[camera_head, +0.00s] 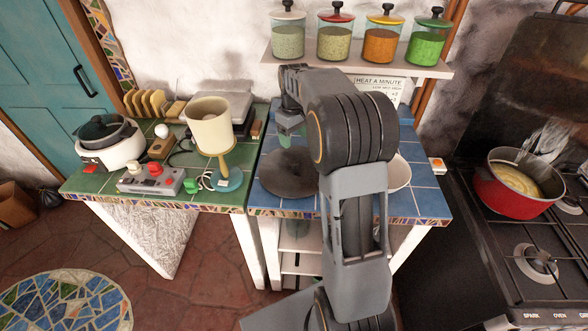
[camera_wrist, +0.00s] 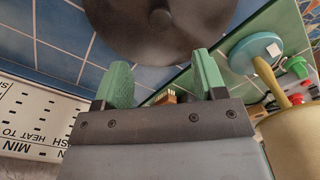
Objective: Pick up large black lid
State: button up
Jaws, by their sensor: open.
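The large black lid (camera_head: 286,178) lies on the blue-tiled counter (camera_head: 430,200), near its left edge. It is a dark round disc. In the wrist view the lid (camera_wrist: 130,35) fills the top middle, with a small round knob at its centre. My gripper (camera_head: 291,136) is above the counter, toward the back of the lid, and my arm covers the lid's right side in the head view. In the wrist view my gripper (camera_wrist: 162,78) has its two green fingers spread with nothing between them. The lid lies beyond the fingertips, apart from them.
A white bowl (camera_head: 398,174) is right of my arm. A shelf with jars (camera_head: 334,35) hangs above. A red pot (camera_head: 515,190) stands on the stove.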

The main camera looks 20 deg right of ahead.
aim_at(294, 161)
notch_tip(294, 161, down, 11)
jog(key=shift+s+f+p, duration=0.1)
jog(key=shift+f+p, duration=0.05)
jog(key=shift+p, duration=0.55)
jog(key=c, duration=1.2)
jog(key=shift+o, duration=0.2)
